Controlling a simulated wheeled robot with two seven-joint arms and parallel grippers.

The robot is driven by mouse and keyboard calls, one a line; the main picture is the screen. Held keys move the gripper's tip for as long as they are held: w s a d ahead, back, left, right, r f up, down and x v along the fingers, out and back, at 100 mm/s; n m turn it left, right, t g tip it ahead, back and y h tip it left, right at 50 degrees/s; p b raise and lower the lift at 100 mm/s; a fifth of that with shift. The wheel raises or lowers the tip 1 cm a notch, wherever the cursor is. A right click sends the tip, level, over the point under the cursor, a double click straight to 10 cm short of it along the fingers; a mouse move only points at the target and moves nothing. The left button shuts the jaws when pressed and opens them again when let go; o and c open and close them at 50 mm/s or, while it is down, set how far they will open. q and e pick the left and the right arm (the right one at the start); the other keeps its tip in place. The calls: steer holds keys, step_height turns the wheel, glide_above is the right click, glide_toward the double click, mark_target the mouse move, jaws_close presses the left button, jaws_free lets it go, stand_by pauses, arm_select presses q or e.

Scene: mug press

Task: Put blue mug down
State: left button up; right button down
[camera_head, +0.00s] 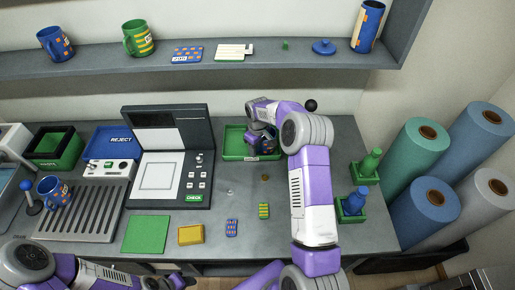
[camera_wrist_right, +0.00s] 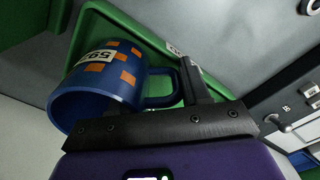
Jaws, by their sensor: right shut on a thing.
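A blue mug with orange patches and a white number label (camera_wrist_right: 105,75) is held by my right gripper (camera_wrist_right: 158,95), whose jaws are shut on its handle. The mug is tilted on its side in the right wrist view, with its open rim facing the lower left. In the head view my right gripper (camera_head: 262,130) is at the green tray (camera_head: 232,153) behind the middle of the counter, and the mug is mostly hidden. The tray is right behind the mug in the wrist view (camera_wrist_right: 130,22); I cannot tell whether they touch. My left arm shows at the lower left, without its fingertips.
Another blue mug (camera_head: 52,192) stands on the grate (camera_head: 85,215) at left. The shelf holds a blue mug (camera_head: 55,43) and a green mug (camera_head: 138,38). Green and blue bottles (camera_head: 371,161) stand at right.

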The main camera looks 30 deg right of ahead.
steer(key=shift+s+a+f, duration=0.1)
steer(key=shift+s+f, duration=0.25)
steer(key=shift+f, duration=0.45)
steer(key=c, duration=0.9)
jaws_free()
steer(key=o, duration=0.4)
steer(key=shift+f, duration=0.1)
steer(key=shift+r, duration=0.3)
steer(key=r, duration=0.4)
steer(key=r+p, duration=0.1)
steer(key=r, duration=0.8)
steer(key=shift+w, duration=0.35)
